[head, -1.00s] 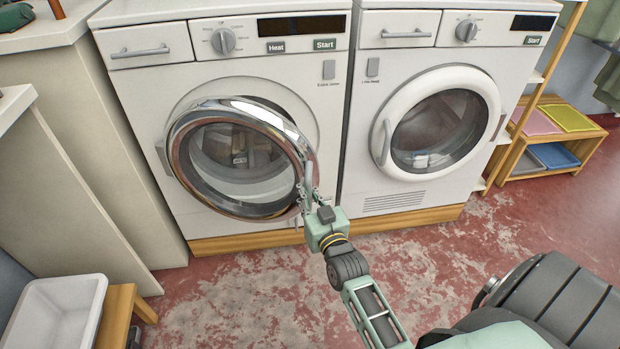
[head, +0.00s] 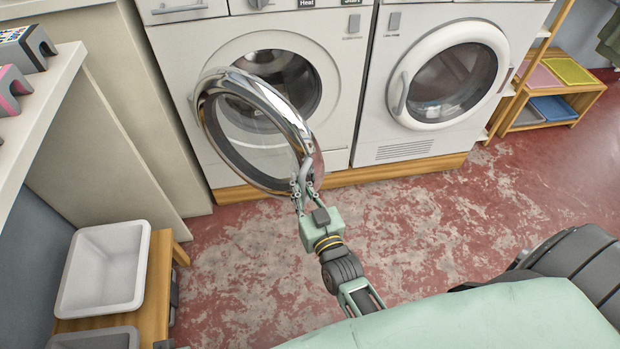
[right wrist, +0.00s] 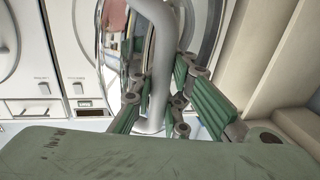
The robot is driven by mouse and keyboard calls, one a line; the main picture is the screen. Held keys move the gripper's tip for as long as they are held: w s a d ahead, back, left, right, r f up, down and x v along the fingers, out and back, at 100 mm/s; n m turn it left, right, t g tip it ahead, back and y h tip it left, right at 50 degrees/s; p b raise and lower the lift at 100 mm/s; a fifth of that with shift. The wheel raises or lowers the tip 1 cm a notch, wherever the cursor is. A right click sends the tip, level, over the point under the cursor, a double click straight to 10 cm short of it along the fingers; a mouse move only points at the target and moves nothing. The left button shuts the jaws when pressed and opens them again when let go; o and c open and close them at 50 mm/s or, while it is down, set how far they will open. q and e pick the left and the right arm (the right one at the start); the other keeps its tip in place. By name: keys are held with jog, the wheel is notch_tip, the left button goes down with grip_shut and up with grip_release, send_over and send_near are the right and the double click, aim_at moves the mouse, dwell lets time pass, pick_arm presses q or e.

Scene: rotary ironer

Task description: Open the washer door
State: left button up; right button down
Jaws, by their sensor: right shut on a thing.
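The left machine is a white washer (head: 345,60) with a round chrome-rimmed door (head: 222,150). The door is swung partly open toward me, hinged on its left side, and the dark drum opening (head: 290,85) shows behind it. My right gripper (head: 302,188) is at the door's right edge, shut on the grey door handle (head: 305,172). In the right wrist view the handle (right wrist: 155,90) runs between the green fingers (right wrist: 165,100). My left gripper is not in view.
A second white machine (head: 385,120) with a closed white-rimmed door stands to the right. A white basin (head: 105,268) sits on a low wooden stand at the left, below a counter (head: 60,85). A wooden shelf (head: 530,115) with coloured trays is at the far right. Red floor lies clear before the machines.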

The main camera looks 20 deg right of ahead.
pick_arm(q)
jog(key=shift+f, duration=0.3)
pick_arm(e)
jog(key=shift+s+a+f, duration=0.1)
jog(key=shift+s+f, duration=0.15)
jog(key=shift+s, duration=0.25)
jog(key=c, duration=2.2)
grip_release()
jog(key=o, duration=0.4)
jog(key=shift+s+r, duration=0.15)
jog(key=shift+r, duration=0.05)
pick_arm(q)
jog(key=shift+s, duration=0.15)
pick_arm(e)
jog(key=shift+o, duration=0.4)
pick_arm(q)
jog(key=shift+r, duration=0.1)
pick_arm(e)
jog(key=shift+a, duration=0.1)
